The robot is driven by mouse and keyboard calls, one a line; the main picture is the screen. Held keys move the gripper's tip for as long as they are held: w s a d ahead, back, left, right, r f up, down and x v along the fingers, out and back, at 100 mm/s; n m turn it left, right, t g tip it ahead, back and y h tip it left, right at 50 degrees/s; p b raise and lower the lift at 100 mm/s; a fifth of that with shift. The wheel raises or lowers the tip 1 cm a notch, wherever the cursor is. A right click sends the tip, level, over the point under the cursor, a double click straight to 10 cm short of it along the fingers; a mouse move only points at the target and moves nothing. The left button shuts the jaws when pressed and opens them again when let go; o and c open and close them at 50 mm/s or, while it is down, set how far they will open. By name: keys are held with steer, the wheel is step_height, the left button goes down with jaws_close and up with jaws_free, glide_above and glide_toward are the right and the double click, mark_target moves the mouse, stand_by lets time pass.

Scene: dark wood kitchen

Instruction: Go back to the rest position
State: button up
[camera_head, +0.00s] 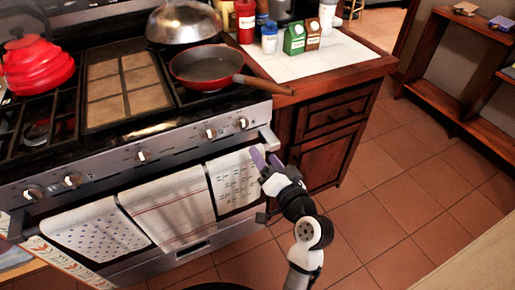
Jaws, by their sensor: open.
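My gripper (266,160) is in front of the right end of the stove, near the oven handle. Its two purple fingers are apart and nothing shows between them. It is close to the rightmost towel (234,183) hanging on the oven handle; I cannot tell whether it touches the towel. My arm reaches up to it from the bottom of the picture.
The stove (140,156) holds a red pot (37,66), a frying pan (207,68) and a metal dome lid (184,22). The counter (325,58) at right carries cartons and jars. A wooden shelf (450,105) stands far right. Tiled floor (385,205) is open right of my arm.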

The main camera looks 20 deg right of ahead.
steer(key=shift+s, duration=0.85)
